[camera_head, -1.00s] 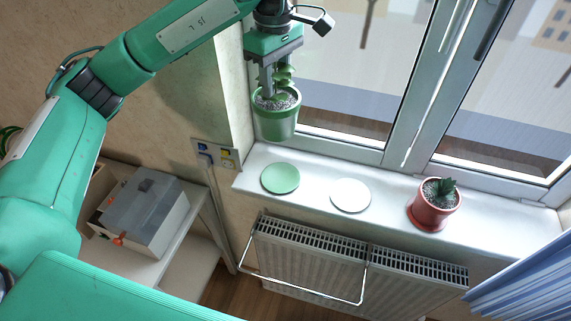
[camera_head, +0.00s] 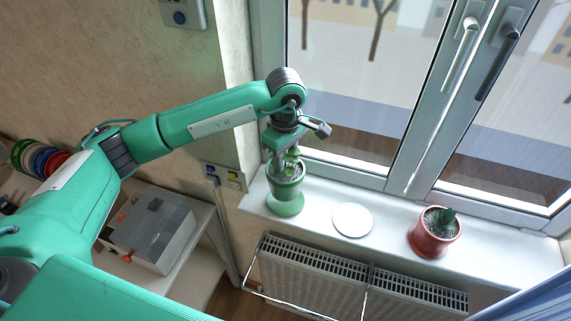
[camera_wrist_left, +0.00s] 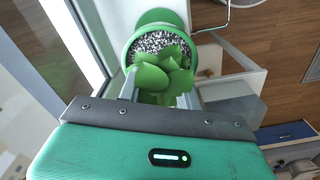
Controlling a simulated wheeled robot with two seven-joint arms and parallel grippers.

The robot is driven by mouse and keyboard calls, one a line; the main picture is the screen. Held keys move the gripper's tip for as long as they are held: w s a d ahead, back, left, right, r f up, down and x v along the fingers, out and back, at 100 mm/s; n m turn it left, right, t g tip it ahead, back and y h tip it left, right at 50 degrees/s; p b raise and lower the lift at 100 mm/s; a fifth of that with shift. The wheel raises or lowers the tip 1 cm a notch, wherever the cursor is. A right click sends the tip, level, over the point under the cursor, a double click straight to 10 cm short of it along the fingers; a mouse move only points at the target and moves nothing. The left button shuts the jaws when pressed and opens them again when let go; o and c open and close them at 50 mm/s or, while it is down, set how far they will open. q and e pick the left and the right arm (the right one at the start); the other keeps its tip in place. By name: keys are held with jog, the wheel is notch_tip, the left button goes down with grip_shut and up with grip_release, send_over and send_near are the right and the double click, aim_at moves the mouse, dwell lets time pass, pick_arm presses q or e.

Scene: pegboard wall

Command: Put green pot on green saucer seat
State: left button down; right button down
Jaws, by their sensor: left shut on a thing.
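The green pot (camera_head: 287,189), with gravel and a green succulent, is upright at the left end of the windowsill. My left gripper (camera_head: 284,160) comes down from above and is shut on the pot. The green saucer (camera_head: 286,208) lies under the pot, its front edge showing. I cannot tell whether the pot's base touches it. In the left wrist view the green pot (camera_wrist_left: 160,36) sits between the fingers, with the plant in front, and part of the green saucer (camera_wrist_left: 158,15) shows beyond it. My right gripper is not in view.
A white saucer (camera_head: 352,220) lies empty on the sill (camera_head: 390,222) to the right. A red pot (camera_head: 434,234) with a plant stands further right. The window is close behind, a radiator (camera_head: 318,277) is below, and a grey toolbox (camera_head: 152,232) stands at left.

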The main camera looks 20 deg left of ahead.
aim_at(286, 170)
pick_arm(q)
jog(key=shift+f+p, duration=0.8)
jog(key=shift+f, duration=1.65)
jog(key=shift+f, duration=0.15)
jog(key=c, duration=0.9)
grip_release()
jog(key=shift+c, duration=0.2)
